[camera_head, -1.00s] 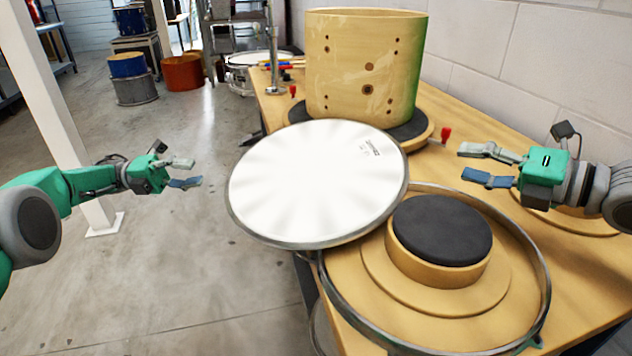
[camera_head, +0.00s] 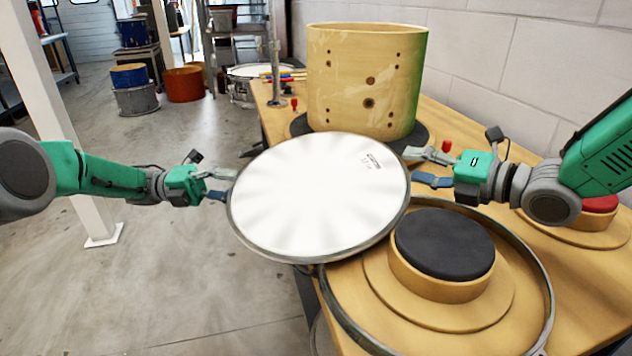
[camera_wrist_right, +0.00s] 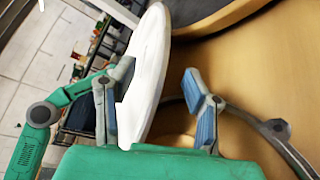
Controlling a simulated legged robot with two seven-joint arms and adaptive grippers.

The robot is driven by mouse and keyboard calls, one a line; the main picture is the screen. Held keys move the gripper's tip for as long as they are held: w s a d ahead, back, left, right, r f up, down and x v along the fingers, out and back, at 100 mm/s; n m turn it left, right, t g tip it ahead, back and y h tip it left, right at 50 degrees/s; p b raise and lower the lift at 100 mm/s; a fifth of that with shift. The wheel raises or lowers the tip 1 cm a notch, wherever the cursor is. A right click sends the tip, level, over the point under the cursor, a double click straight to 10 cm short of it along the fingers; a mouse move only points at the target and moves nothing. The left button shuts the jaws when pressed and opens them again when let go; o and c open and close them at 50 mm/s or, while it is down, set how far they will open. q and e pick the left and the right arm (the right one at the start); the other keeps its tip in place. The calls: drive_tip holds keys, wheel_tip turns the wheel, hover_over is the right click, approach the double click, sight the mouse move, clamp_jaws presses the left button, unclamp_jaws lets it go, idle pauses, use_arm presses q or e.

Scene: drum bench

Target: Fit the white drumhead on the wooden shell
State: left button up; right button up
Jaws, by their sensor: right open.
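The white drumhead (camera_head: 315,200), a disc with a metal rim, is tilted in front of the wooden shell, overlapping the bench's left edge. In the right wrist view the drumhead (camera_wrist_right: 150,65) shows nearly edge-on between my right gripper's fingers. The wooden shell (camera_head: 362,85) stands upright on a dark round pad at the back. My left gripper (camera_head: 224,184) is open at the drumhead's left rim; contact is unclear. My right gripper (camera_head: 412,167) is open at the right rim, its fingers (camera_wrist_right: 158,110) apart on either side of it.
A metal hoop (camera_head: 545,275) lies around a wooden stand with a black pad (camera_head: 445,243) at the front of the bench. A red-topped stand (camera_head: 600,204) is behind my right arm. A white wall borders the bench's right side. Open floor lies left.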

sight(397, 161)
use_arm(q)
drive_tip(key=shift+x, duration=2.15)
use_arm(e)
drive_tip(key=shift+x, duration=2.15)
use_arm(q)
drive_tip(key=c, duration=0.5)
use_arm(e)
drive_tip(key=c, duration=0.5)
use_arm(q)
clamp_jaws()
use_arm(e)
clamp_jaws()
